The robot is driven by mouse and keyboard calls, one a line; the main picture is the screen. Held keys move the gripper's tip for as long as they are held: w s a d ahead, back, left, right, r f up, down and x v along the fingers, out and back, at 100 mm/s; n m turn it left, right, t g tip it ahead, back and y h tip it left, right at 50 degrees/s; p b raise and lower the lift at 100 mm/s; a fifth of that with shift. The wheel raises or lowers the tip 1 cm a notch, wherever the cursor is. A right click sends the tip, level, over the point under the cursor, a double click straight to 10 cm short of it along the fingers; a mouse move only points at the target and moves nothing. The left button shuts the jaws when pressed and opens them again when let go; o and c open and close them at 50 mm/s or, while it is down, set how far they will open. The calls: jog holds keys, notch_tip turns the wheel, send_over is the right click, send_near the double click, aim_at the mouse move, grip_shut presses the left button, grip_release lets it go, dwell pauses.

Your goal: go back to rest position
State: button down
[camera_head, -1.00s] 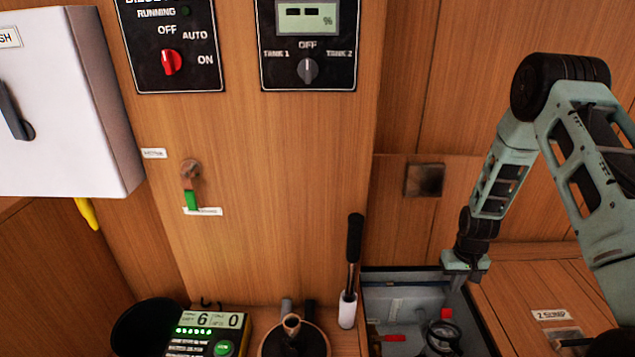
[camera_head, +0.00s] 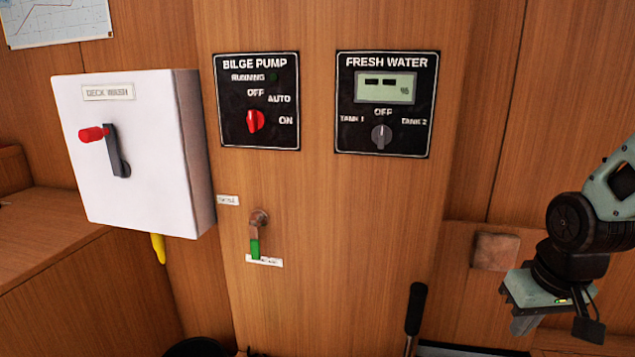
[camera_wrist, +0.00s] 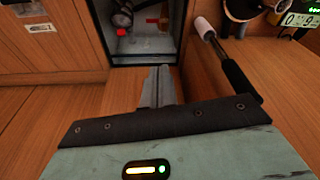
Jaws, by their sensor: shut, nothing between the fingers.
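My gripper (camera_head: 527,323) is at the right of the head view, pointing down in front of the wood wall and touching nothing. In the wrist view its fingers (camera_wrist: 157,85) are together with nothing between them. The open grey-lined compartment (camera_wrist: 143,46) lies ahead of the fingertips in the wrist view, with a round gauge and red-capped parts inside.
A white deck wash box (camera_head: 135,150) with a red-tipped lever hangs at left. Bilge pump (camera_head: 257,101) and fresh water (camera_head: 386,104) panels are on the column. A black-handled lever (camera_head: 414,312) stands upright near my gripper's left. Space around my gripper looks clear.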

jog(key=s+a+r+n+g, duration=0.15)
jog(key=s+a+n, duration=0.25)
jog(key=s+a, duration=0.4)
jog(key=s+a+r+n+g, duration=0.15)
jog(key=s+a+n, duration=0.35)
jog(key=a, duration=0.6)
notch_tip(320, 180, up, 24)
jog(key=s+m+p, duration=0.1)
jog(key=s+p, duration=0.1)
jog(key=p, duration=2.1)
jog(key=shift+a+t+y, duration=0.15)
jog(key=shift+t+y, duration=0.15)
jog(key=shift+s+f, duration=0.1)
jog(key=shift+f, duration=0.05)
jog(key=c, duration=1.5)
grip_release()
